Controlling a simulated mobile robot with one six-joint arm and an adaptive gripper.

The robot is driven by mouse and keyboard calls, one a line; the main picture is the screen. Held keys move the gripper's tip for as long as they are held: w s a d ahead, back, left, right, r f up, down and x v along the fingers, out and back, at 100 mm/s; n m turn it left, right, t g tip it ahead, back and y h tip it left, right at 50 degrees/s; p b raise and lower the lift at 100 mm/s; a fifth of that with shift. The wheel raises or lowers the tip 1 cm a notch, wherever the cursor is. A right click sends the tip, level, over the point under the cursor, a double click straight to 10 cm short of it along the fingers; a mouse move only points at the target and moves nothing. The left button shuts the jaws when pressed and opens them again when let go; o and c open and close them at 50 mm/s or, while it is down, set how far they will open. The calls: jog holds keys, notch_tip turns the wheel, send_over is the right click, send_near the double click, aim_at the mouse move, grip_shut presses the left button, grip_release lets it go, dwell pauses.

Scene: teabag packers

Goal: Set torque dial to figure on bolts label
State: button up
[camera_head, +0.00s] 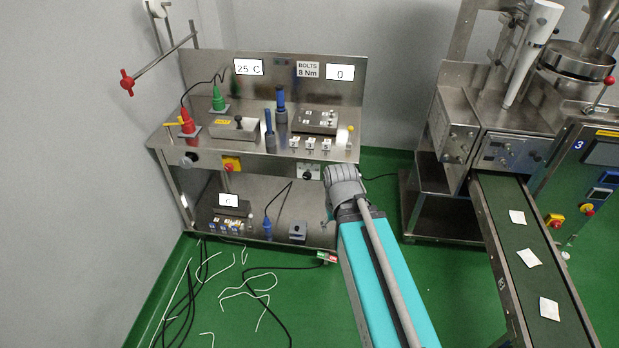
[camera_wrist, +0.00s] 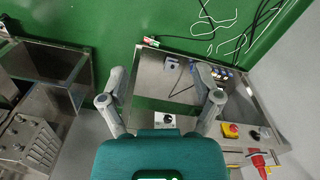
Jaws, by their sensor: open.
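The label reading "BOLTS 8 Nm" (camera_head: 308,70) is on the back panel of the steel bench, beside a display reading 0 (camera_head: 340,73). A black dial on a white plate (camera_head: 308,172) is on the bench's front face, right of centre; its setting is too small to read. The dial also shows in the wrist view (camera_wrist: 167,119), between my fingers in the picture and just beyond my wrist housing. My gripper (camera_wrist: 159,73) is open and empty, its fingers spread apart. In the head view my arm's end is just right of the dial, fingers hidden.
A yellow-and-red button (camera_head: 231,163) and another black knob (camera_head: 189,160) are farther left on the front face. A red-tipped rod (camera_head: 127,82) sticks out at left. Tools and blocks crowd the benchtop. A conveyor (camera_head: 529,262) stands at right. Cables lie on the floor.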

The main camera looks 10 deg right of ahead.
jog(key=w+d+f+n+t+h+b, duration=0.3)
jog(key=w+d+f+h+b, duration=0.1)
jog(key=w+f+b, duration=0.6)
jog(key=n+t+h+b, duration=0.1)
jog(key=n+t+b, duration=1.6)
jog(key=b, duration=1.3)
send_near(307, 177)
jog(key=shift+s+a+r+n+g, duration=0.4)
jog(key=shift+s+r+n+g, duration=0.15)
jog(key=shift+s+n+g, duration=0.25)
jog(key=shift+s+a+r+n+g, duration=0.4)
jog(key=shift+s+r+n+g, duration=0.25)
jog(key=shift+s+n, duration=0.2)
jog(key=shift+w, duration=0.1)
jog(key=x, duration=1.3)
jog(key=shift+w+d+f, duration=0.1)
jog(key=shift+w+d, duration=0.15)
jog(key=shift+d, duration=0.1)
